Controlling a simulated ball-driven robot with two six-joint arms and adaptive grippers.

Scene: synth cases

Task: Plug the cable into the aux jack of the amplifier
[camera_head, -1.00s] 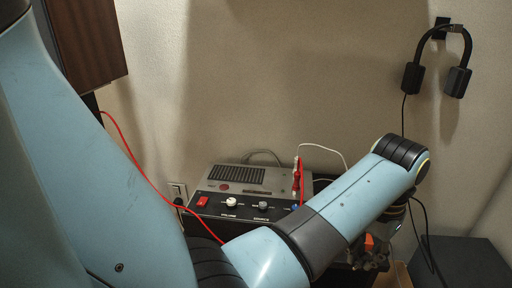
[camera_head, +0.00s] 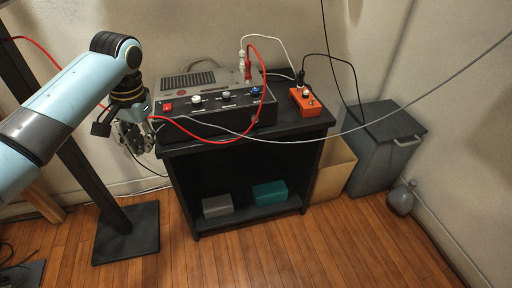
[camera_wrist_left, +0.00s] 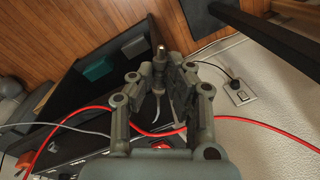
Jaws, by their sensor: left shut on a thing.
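The amplifier (camera_head: 215,98) is a grey and black box on a black shelf unit, with a red switch, pale knobs and a blue part on its front panel. I cannot make out which socket is the aux jack. My left gripper (camera_head: 138,140) hangs just past the shelf's left end, beside the amplifier and apart from it. In the left wrist view it is shut on a grey plug (camera_wrist_left: 159,66) whose metal tip points away from the palm. A thin pale cable trails from the plug. Its tip is clear of any socket. My right gripper is out of view.
A red cable (camera_head: 200,138) droops across the amplifier's front. A grey cable (camera_head: 400,110) runs across the room in front of the shelf. Red and white plugs (camera_head: 246,66) stand on the amplifier. An orange box (camera_head: 304,102) sits at the shelf's right; a bin (camera_head: 385,150) stands beyond.

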